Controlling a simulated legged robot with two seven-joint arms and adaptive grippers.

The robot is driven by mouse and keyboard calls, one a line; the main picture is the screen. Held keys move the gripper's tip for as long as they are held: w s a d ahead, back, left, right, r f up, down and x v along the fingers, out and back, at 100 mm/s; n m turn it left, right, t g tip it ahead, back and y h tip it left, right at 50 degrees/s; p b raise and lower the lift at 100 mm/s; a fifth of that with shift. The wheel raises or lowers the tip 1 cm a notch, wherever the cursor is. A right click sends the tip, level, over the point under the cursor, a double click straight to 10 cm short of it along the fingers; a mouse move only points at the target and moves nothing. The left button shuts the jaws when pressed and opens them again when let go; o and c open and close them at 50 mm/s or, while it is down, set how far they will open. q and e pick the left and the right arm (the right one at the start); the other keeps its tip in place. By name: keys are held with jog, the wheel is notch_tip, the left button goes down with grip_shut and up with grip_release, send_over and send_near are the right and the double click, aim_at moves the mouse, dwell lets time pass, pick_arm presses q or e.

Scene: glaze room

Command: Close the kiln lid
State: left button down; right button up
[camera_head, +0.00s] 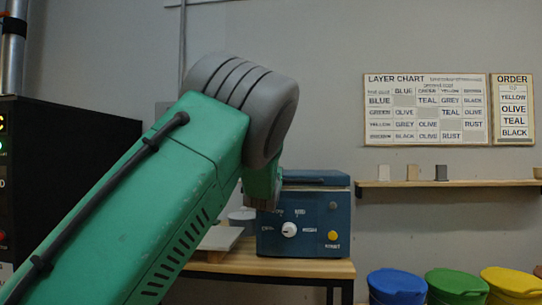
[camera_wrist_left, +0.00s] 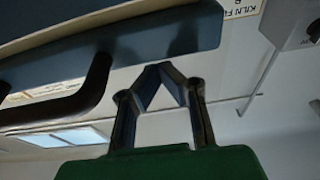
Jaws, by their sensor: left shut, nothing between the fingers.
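The blue kiln (camera_head: 310,225) stands on a wooden table, with a white knob and a yellow button on its front. Its dark blue lid (camera_head: 318,178) looks low and roughly level on top; I cannot tell if a gap is left. In the left wrist view a blue slab, seemingly the lid (camera_wrist_left: 165,38), crosses the upper left, with a dark curved handle (camera_wrist_left: 85,95) on it. My left gripper (camera_wrist_left: 165,70) is shut and empty, its tips close to the slab's edge; contact is unclear. My right gripper is not in view.
The wooden table (camera_head: 270,265) holds a pale board (camera_head: 221,238) left of the kiln. A black cabinet (camera_head: 75,150) stands at the left. Blue, green and yellow bins (camera_head: 457,282) stand at the lower right, below a wall shelf (camera_head: 450,183) with small tiles.

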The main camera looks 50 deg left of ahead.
pick_arm(q)
jog(key=r+p+v, duration=0.1)
jog(key=r+v, duration=0.1)
jog(key=v, duration=0.7)
jog(key=shift+s+d+f, duration=0.2)
jog(key=shift+s+f, duration=0.15)
jog(key=shift+s, duration=0.2)
